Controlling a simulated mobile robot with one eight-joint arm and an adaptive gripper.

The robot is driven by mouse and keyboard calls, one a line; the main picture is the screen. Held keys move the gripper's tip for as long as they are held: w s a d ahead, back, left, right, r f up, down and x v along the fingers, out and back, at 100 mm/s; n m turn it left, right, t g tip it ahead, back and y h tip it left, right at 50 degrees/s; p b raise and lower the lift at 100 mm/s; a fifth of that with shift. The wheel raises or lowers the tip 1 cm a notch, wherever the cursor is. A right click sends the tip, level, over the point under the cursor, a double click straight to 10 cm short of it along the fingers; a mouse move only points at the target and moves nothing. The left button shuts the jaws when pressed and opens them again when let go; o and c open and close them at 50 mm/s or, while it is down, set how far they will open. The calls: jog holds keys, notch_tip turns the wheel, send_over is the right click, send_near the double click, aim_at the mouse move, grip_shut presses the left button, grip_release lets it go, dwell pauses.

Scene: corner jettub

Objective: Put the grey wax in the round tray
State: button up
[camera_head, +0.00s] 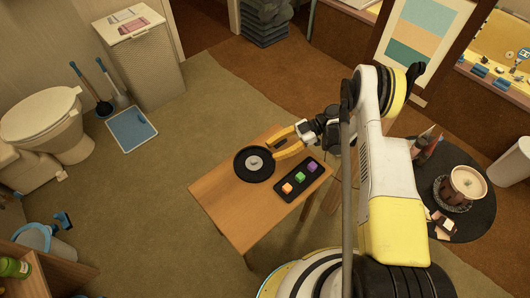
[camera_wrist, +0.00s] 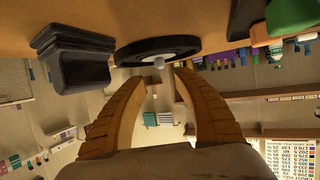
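The round black tray (camera_head: 240,172) lies on the wooden table, left of the cubes. In its middle is a pale grey disc with a small lighter piece, likely the grey wax (camera_head: 255,163). In the wrist view, the tray (camera_wrist: 125,54) appears upside down, with the small grey piece (camera_wrist: 158,62) at its middle, just beyond the fingertips. My gripper (camera_head: 274,149) is at the tray's right edge, its two yellow fingers spread. In the wrist view the gripper (camera_wrist: 161,72) is open and nothing shows between the fingers. Whether the piece touches the tray floor is unclear.
A black rectangular tray (camera_head: 303,178) with orange, green and purple cubes lies beside the round tray. The wrist view shows a dark blocky object (camera_wrist: 75,55) at left. A dark round table (camera_head: 480,215) with a candle stands right of my arm. The wooden table's (camera_head: 222,200) left part is bare.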

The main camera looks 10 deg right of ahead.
jog(key=shift+w+d+r, duration=0.15)
jog(key=shift+d+r, duration=0.1)
jog(key=shift+d, duration=0.1)
notch_tip(320, 180, up, 24)
jog(key=w+m+t+h, duration=0.2)
jog(key=m+t+h, duration=0.3)
jog(key=m, duration=0.5)
jog(key=s+d+r+m+t+h, duration=0.1)
jog(key=s+d+r+m+h, duration=0.1)
jog(key=s, duration=0.5)
jog(key=s+d+r+m+t+h, duration=0.2)
jog(key=s+r+m+h, duration=0.1)
jog(key=s+r, duration=0.3)
jog(key=s+d+r+m+t+h, duration=0.1)
jog(key=s+d+r+m+h, duration=0.2)
jog(key=s, duration=0.5)
jog(key=shift+s+r+m+t, duration=0.3)
jog(key=shift+r+m+t, duration=0.15)
jog(key=shift+m, duration=0.65)
